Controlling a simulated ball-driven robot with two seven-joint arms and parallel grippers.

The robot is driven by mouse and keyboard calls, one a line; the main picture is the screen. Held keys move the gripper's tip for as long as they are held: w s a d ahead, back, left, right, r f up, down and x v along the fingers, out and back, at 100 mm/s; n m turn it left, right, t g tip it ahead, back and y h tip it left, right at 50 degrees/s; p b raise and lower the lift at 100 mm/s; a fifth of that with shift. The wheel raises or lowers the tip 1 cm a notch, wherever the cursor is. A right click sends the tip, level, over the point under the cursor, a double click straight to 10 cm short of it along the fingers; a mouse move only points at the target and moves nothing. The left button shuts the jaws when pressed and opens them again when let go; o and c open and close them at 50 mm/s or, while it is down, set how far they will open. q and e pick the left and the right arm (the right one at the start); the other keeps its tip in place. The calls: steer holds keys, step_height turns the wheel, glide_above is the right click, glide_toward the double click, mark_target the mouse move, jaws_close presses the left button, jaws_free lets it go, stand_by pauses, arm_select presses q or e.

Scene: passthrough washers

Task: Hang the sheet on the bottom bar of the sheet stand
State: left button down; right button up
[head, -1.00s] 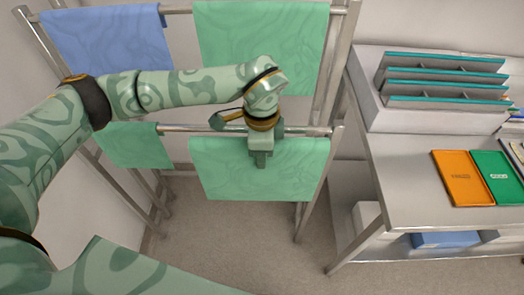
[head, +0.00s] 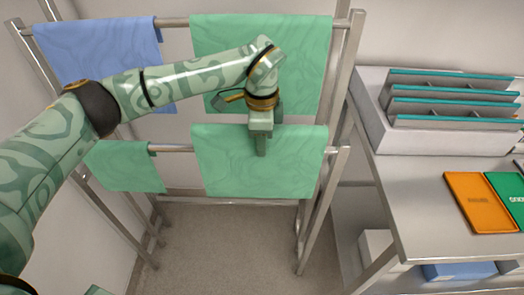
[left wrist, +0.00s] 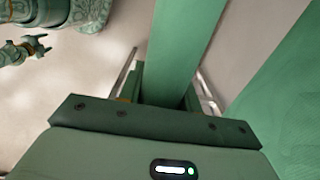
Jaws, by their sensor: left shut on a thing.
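The sheet stand (head: 341,85) is a metal rack with an upper bar and a lower, bottom bar (head: 176,149). A green sheet (head: 215,165) hangs down in front of the bottom bar's right part, hiding it. Its top edge shows a little above the bar's line; I cannot tell whether it touches the bar. My left gripper (head: 261,145) is shut on this sheet near the middle of its top. In the left wrist view the held sheet (left wrist: 187,45) shows as a green strip between the jaws. My right gripper seems to show small at that view's left edge (left wrist: 25,48), its jaws unclear.
A blue sheet (head: 105,50) and a green sheet (head: 310,60) hang on the upper bar. A smaller green sheet (head: 125,170) hangs on the bottom bar's left. A table (head: 415,215) at right holds a grey rack (head: 450,110) and an orange tray (head: 480,205).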

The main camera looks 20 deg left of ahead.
arm_select(q)
steer(key=shift+w+a+f+b, duration=0.15)
steer(key=shift+w+b, duration=0.15)
steer(key=shift+w, duration=0.1)
steer(key=shift+w+a+f+b, duration=0.1)
steer(key=shift+w+b, duration=0.15)
steer(key=shift+w, duration=0.15)
steer(key=shift+f, duration=0.4)
steer(key=shift+f+b, duration=0.7)
steer(key=shift+f, duration=2.15)
steer(key=shift+s, duration=0.1)
steer(key=c, duration=0.9)
jaws_free()
steer(key=shift+r, duration=0.15)
